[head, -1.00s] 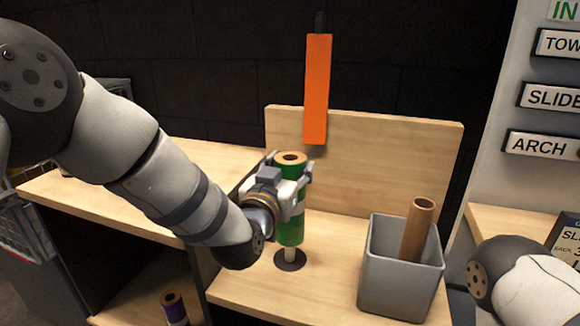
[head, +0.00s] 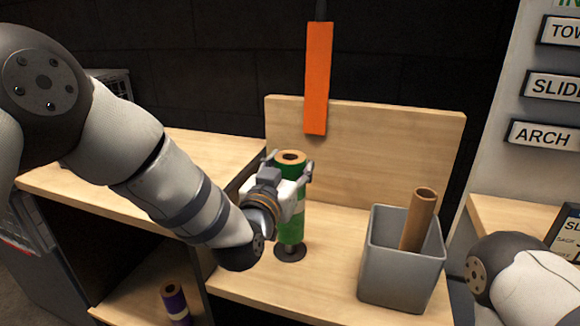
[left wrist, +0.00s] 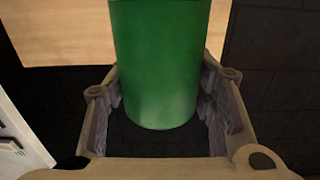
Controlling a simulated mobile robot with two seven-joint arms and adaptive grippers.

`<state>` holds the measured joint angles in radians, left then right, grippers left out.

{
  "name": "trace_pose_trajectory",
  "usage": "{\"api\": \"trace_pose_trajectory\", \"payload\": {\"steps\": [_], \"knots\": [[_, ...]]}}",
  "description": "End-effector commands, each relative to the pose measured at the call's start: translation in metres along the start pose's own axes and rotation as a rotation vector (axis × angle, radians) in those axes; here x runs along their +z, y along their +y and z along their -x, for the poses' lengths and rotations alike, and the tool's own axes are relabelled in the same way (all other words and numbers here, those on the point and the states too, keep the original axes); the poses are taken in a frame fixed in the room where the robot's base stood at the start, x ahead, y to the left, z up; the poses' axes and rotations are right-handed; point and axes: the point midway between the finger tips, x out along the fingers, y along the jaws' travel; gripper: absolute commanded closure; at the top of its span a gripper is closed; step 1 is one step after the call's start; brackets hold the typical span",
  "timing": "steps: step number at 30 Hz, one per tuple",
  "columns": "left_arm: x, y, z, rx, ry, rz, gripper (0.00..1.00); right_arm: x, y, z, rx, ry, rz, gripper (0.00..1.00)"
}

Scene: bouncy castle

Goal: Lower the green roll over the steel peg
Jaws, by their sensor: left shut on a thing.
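The green roll (head: 291,228), with a brown core, stands upright in my left gripper (head: 288,170), which is shut around its upper part. The roll is directly above the round dark base (head: 290,254) of the steel peg. A short stretch of the peg (head: 290,247) shows between the roll's lower end and the base, so a small gap is left. The rest of the peg is hidden, apparently inside the core. In the left wrist view the green roll (left wrist: 160,70) sits between the two fingers (left wrist: 163,115). My right gripper is out of view.
A grey bin (head: 400,265) with a brown tube (head: 418,218) stands right of the peg. An orange strip (head: 317,80) hangs in front of the wooden backboard (head: 385,150). A purple roll (head: 175,303) is on the lower shelf.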

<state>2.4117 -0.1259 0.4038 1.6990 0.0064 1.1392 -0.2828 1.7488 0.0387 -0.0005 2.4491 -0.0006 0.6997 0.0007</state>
Motion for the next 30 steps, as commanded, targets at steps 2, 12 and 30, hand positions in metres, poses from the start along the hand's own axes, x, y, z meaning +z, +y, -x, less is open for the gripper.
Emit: {"api": "trace_pose_trajectory", "payload": {"steps": [2,12,30], "knots": [[0.003,0.0,0.0,0.0,0.002,0.0,1.0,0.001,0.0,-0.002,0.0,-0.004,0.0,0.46],[0.016,0.0,0.0,0.0,0.002,0.0,1.0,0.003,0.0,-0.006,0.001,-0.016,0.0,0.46],[0.02,0.0,0.0,0.0,0.004,0.0,1.0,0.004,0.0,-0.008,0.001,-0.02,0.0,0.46]]}}
